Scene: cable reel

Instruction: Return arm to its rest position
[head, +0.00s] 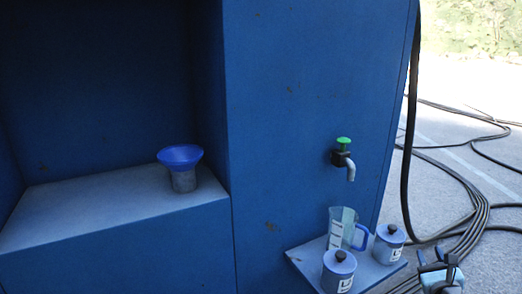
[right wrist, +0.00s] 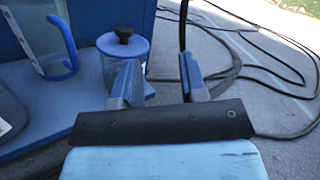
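My right gripper (head: 437,264) is at the lower right of the head view, just right of the small blue shelf. In the right wrist view its two fingers (right wrist: 160,82) stand apart with nothing between them. A lidded jar (right wrist: 122,62) is just beyond and left of the left finger; I cannot tell if they touch. The same jar (head: 389,244) stands on the shelf's right side in the head view. My left gripper is not in view.
The shelf (head: 310,254) also holds a measuring jug (head: 341,228) with a blue handle and another lidded jar (head: 338,272). A green-topped tap (head: 344,155) is above. A blue funnel (head: 181,157) sits in the left recess. Black cables (head: 462,190) cover the ground at right.

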